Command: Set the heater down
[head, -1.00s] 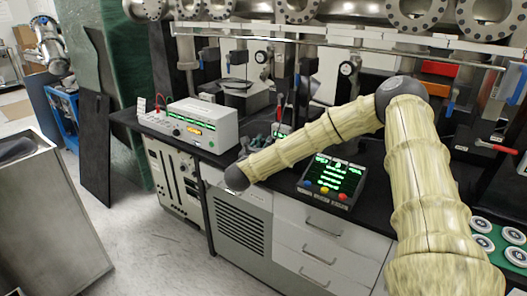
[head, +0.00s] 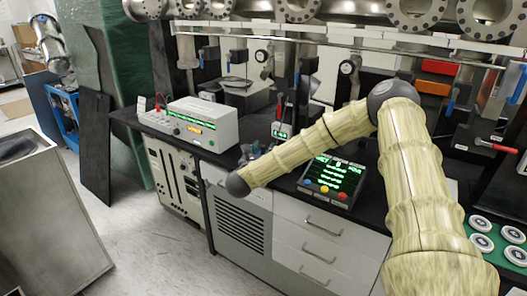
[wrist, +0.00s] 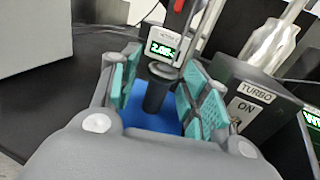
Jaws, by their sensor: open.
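My gripper (head: 256,150) is over the back of the black bench in the head view, mostly small and partly hidden by my arm. In the wrist view its teal-padded fingers (wrist: 165,78) are spread apart. A dark upright cylinder (wrist: 155,95) shows between the pads, with a blue surface (wrist: 150,119) around its lower end. I cannot tell whether this cylinder is the heater, or whether either pad touches it. No other thing can be clearly told as the heater.
A small gauge with a green display (wrist: 163,49) stands just beyond the fingers; it also shows in the head view (head: 282,130). A grey TURBO box (wrist: 251,106) is close on the right. A white instrument (head: 203,124) stands left. Pipework hangs above.

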